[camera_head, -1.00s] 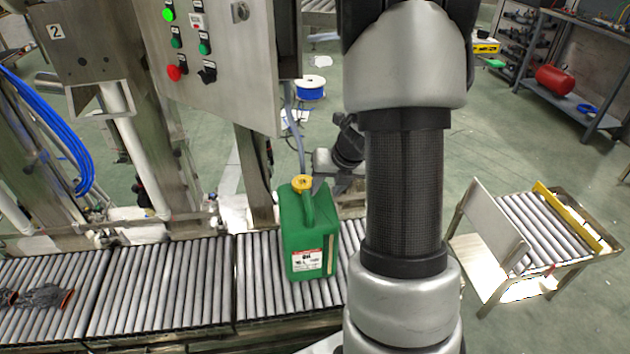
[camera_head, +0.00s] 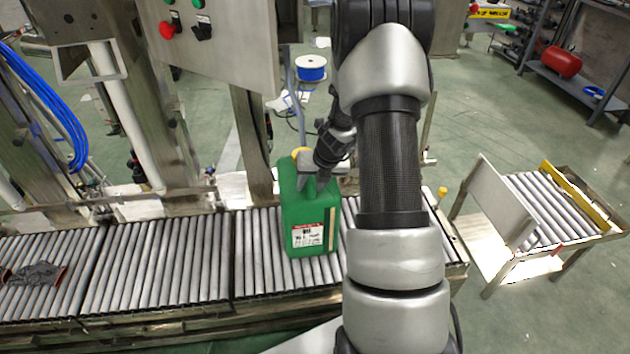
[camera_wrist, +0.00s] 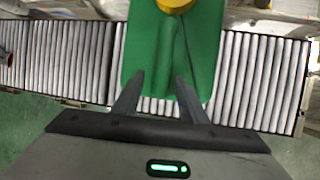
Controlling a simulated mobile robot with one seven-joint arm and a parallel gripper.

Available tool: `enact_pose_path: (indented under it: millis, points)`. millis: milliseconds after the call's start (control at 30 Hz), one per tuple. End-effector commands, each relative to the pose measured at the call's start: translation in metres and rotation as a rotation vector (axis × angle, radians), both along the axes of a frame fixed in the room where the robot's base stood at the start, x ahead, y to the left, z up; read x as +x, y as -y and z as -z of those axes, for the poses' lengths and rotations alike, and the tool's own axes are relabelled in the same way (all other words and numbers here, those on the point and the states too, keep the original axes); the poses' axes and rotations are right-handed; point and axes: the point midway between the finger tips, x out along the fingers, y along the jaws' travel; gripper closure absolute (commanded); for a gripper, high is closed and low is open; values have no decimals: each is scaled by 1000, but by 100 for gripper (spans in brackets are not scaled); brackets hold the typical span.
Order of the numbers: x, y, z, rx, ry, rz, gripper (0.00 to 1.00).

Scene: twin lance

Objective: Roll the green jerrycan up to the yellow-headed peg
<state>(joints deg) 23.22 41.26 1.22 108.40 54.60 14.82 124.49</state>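The green jerrycan (camera_head: 305,222) stands upright on the roller conveyor, its white-and-red label facing the head camera. Its yellow cap (camera_wrist: 174,4) shows at the top of the wrist view. My gripper (camera_head: 309,184) is at the top of the jerrycan, by its handle. In the wrist view, the two fingers of my gripper (camera_wrist: 160,76) are apart, with the handle ridge (camera_wrist: 168,55) appearing between them. I cannot tell whether they touch it. The yellow-headed peg (camera_head: 442,191) stands at the right end of the conveyor, right of the jerrycan and beyond my arm.
The conveyor rollers (camera_head: 200,255) run left and right of the jerrycan. A dark glove (camera_head: 38,274) lies at the far left. A steel control box (camera_head: 225,45) overhangs behind. A separate roller cart (camera_head: 545,205) stands at the right, past a gap of floor.

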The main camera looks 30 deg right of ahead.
Motion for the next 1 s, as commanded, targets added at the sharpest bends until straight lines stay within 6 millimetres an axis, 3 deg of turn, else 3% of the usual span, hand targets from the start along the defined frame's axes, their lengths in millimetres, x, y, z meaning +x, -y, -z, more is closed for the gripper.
enact_pose_path:
  millis: [367,600,1000]
  points:
    - [3,0,6,0,1,0,61]
    - [3,0,6,0,0,-1,98]
    - [3,0,6,0,0,0,100]
